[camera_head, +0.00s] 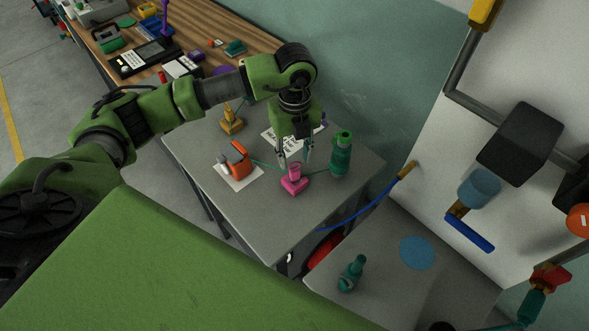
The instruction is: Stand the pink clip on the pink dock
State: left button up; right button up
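A small pink piece (294,185) stands on the grey table, with a flat, wide lower part and a narrower upright part. I take it as the pink clip; I cannot make out a separate pink dock, or tell whether the lower part is one. My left gripper (295,161) points down right above it, its two fingers apart. The top of the pink piece is just below and between the fingertips, and no grip on it shows. My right gripper is not in view.
An orange clip (240,161) on a white sheet (239,182) stands left, a green bottle (341,155) close right, and a yellow piece (231,122) behind. A blue hose (362,212) runs along the right edge. The table's front is clear.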

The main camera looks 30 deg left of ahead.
pick_arm(q)
notch_tip(320, 180, up, 5)
jog(key=shift+r+b, duration=0.2)
jog(key=shift+b, duration=0.35)
